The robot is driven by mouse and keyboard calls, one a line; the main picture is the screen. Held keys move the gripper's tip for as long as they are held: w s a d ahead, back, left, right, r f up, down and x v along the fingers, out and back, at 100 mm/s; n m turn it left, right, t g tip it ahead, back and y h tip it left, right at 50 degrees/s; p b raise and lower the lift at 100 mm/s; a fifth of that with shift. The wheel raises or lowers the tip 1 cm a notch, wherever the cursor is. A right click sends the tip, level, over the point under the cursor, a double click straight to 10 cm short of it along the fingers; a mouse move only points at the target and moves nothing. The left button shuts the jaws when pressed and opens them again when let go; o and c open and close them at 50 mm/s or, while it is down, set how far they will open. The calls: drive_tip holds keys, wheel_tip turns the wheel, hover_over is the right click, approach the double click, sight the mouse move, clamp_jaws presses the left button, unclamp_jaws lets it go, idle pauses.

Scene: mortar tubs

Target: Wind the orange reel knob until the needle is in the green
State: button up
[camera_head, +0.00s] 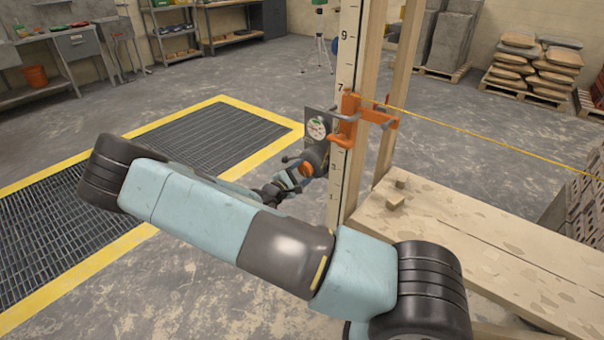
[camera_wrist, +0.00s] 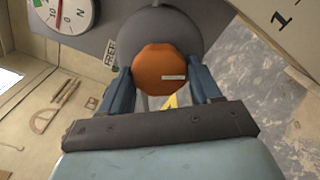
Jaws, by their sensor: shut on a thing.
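The orange reel knob (camera_wrist: 160,70) sits between the two fingers of my gripper (camera_wrist: 166,88) in the wrist view, and the gripper is shut on it. In the head view the knob (camera_head: 306,169) is a small orange patch at the end of my gripper (camera_head: 298,176). The dial gauge (camera_head: 317,128) is on a grey plate above the knob. In the wrist view the dial (camera_wrist: 62,14) is cut off by the top edge. Its red needle lies near the 10 and 0 marks, and a green band shows on the rim; whether they meet is unclear.
A marked wooden post (camera_head: 345,90) with an orange clamp (camera_head: 350,115) stands beside the gauge. A yellow line (camera_head: 480,141) runs from it to the right. A plank bench (camera_head: 470,250) lies right of the post. A yellow-edged floor grate (camera_head: 215,135) lies left.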

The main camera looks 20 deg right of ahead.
drive_tip(key=m, duration=0.5)
drive_tip(key=shift+f, duration=0.1)
drive_tip(key=shift+s+f+m, duration=0.1)
drive_tip(key=shift+s+m, duration=0.05)
drive_tip(key=shift+m, duration=2.15)
drive_tip(key=o, duration=1.1)
drive_tip(key=shift+c, duration=0.2)
drive_tip(key=shift+a, duration=0.1)
drive_tip(key=v, duration=1.3)
drive_tip(key=shift+a, duration=0.25)
